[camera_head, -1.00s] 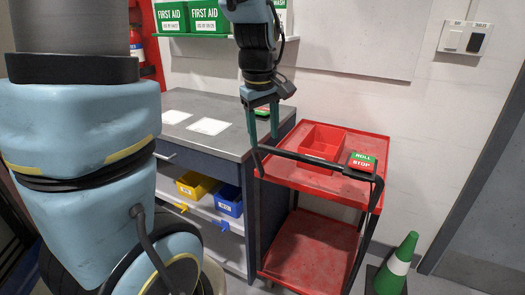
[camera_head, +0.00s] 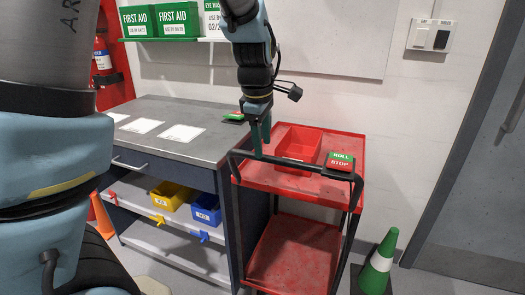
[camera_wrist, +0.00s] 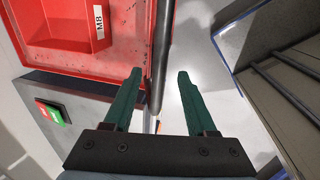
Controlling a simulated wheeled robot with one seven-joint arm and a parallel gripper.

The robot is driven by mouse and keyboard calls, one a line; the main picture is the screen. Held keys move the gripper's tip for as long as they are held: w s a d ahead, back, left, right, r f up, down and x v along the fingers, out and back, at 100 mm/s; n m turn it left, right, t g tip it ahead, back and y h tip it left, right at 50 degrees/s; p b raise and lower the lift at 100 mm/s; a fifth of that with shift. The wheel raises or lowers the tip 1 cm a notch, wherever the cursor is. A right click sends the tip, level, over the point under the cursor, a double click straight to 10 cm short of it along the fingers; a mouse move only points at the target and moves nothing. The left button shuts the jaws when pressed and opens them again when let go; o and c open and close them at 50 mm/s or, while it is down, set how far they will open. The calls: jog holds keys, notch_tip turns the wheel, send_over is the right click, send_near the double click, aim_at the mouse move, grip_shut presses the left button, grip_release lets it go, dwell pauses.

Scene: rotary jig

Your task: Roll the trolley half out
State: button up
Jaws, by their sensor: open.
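The red trolley (camera_head: 300,185) stands right of the workbench, with two shelves and a black push handle (camera_head: 300,168) along its near side. A green and red ROLL/STOP sign (camera_head: 340,161) sits on its top right corner. My gripper (camera_head: 260,148) is open and points down at the left part of the handle. In the wrist view, the handle bar (camera_wrist: 160,50) runs between the two green fingers of my gripper (camera_wrist: 158,74), with a gap on both sides. Whether the bar is at full finger depth cannot be told.
A grey workbench (camera_head: 185,115) stands close on the trolley's left, with yellow (camera_head: 168,194) and blue (camera_head: 206,209) bins on its shelf. A green cone (camera_head: 379,264) stands on the floor at the right. A red bin (camera_head: 298,142) is on the trolley's top.

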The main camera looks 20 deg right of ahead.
jog(key=shift+w+d+f, duration=0.1)
jog(key=shift+f, duration=0.75)
jog(key=shift+w+d+f, duration=0.1)
jog(key=shift+f, duration=0.7)
grip_shut()
